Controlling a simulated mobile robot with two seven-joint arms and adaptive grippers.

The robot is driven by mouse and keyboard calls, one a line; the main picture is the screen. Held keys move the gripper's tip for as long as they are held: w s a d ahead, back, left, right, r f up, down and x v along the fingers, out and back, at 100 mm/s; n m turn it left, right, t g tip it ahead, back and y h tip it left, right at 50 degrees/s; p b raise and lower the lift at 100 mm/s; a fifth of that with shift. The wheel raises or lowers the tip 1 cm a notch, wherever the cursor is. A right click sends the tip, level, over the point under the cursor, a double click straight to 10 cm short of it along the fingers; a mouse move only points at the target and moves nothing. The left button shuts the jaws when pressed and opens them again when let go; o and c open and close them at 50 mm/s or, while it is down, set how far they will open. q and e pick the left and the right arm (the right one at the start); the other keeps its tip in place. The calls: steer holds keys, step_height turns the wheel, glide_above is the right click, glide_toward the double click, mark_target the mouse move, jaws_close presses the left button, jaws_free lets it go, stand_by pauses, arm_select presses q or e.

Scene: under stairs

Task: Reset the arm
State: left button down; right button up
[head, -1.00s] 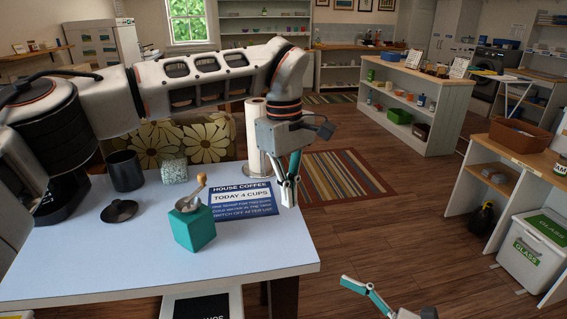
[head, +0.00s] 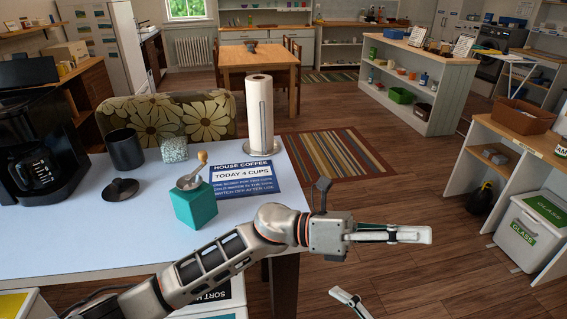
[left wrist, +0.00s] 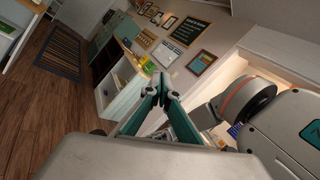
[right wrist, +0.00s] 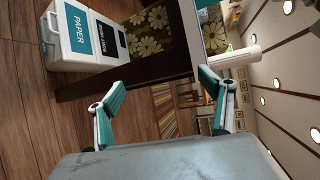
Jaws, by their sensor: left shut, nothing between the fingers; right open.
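My left arm (head: 215,265) reaches in from the lower left in the head view, across the front edge of the table. My left gripper (head: 428,235) is shut and empty, pointing right over the floor beyond the table's right side. In the left wrist view its fingers (left wrist: 161,80) meet at the tips with nothing between them. My right gripper is open and empty in the right wrist view (right wrist: 160,80), its two fingers wide apart. Only part of it shows at the bottom of the head view (head: 350,303).
The pale table (head: 85,238) holds a teal coffee grinder (head: 195,209), a blue sign (head: 245,179), a paper towel roll (head: 259,115), a dark canister (head: 125,150) and a coffee maker (head: 38,150). The wooden floor between is clear.

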arm_select(q)
steer(key=w+a+f+n+t+h, duration=0.3)
steer(key=w+a+n+t, duration=0.5)
steer(key=n+t, duration=0.9)
steer(key=w+a+f+n+t+y, duration=0.3)
steer(key=a+f+n+t+y, duration=0.2)
steer(key=a+f+n+y, duration=0.8)
steer(key=s+a+f+n+y, duration=0.2)
steer(key=s+a+f+n, duration=0.1)
steer(key=a+f+n, duration=0.65)
steer(key=s+a+f+n+g+y, duration=0.2)
steer(key=s+a+f+n, duration=0.1)
steer(key=s+a+f, duration=0.2)
steer(key=s+a+f+n+g+y, duration=0.2)
steer(key=s+a+f, duration=0.4)
steer(key=s+f, duration=0.3)
step_height(320, 180, down, 3)
steer(key=shift+a+r+n+g+y, duration=0.2)
steer(key=shift+n+g+y, duration=0.3)
steer(key=shift+n, duration=0.45)
arm_select(e)
steer(key=s+d+f+n+h, duration=0.3)
steer(key=f+n, duration=0.3)
steer(key=n, duration=0.2)
steer(key=s+d+f+n+h, duration=0.4)
steer(key=f+n, duration=0.3)
steer(key=n, duration=0.1)
steer(key=shift+d+g, duration=0.25)
steer(key=shift+g, duration=0.05)
